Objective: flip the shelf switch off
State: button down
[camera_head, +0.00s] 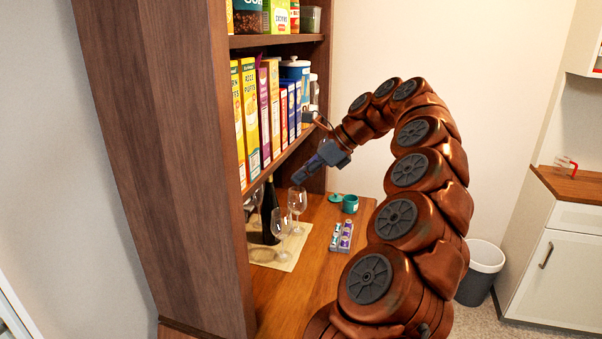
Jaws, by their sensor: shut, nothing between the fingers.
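My gripper (301,177) is in the middle of the view, at the end of my copper-coloured arm. It points left and down, close to the front edge of the lower shelf (273,168) of the hutch. Its fingers are small and dark, and they look closed with nothing in them. I cannot make out the shelf switch; it may be hidden under the shelf or behind the gripper. I cannot tell whether the gripper touches anything.
Cereal boxes (248,112) line the lower shelf. Below, a dark bottle (269,210) and wine glasses (297,202) stand on a mat (288,262). A teal mug (350,204) and small packets (341,236) sit on the wooden counter (290,290). A bin (480,275) stands right.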

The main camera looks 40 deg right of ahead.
aim_at(253, 195)
jog(key=w+a+f+p, duration=0.4)
jog(key=w+a+f, duration=0.1)
jog(key=w+a, duration=0.1)
jog(key=shift+w+a+f, duration=0.15)
jog(key=shift+w+f, duration=0.2)
jog(key=shift+w, duration=0.3)
